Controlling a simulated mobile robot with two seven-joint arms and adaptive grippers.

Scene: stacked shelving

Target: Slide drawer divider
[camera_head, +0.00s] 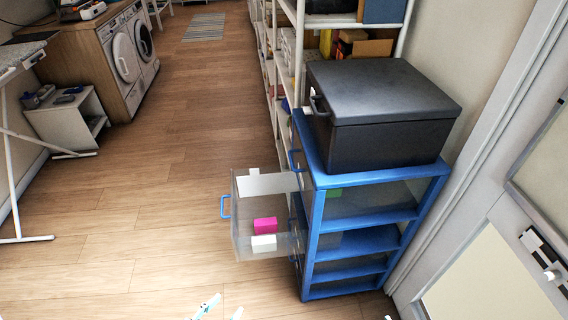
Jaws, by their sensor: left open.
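A clear drawer (243,238) with a blue handle (225,207) is pulled out to the left from the blue drawer unit (315,235). Inside it, a pink block (265,225) lies near a small white piece (264,243). A larger white panel (268,184) shows toward the drawer's far side. I cannot tell for sure which white part is the divider. My left gripper (222,309) shows only its tips at the bottom edge. It is open, empty and apart from the drawer, in front of it. A tiny pale tip at the bottom right may be my right gripper.
A dark grey lidded box (385,115) sits on top of the drawer unit. White shelving (299,60) with boxes stands behind it. A white door (500,255) is close on the right. The wooden floor left of the drawer is clear.

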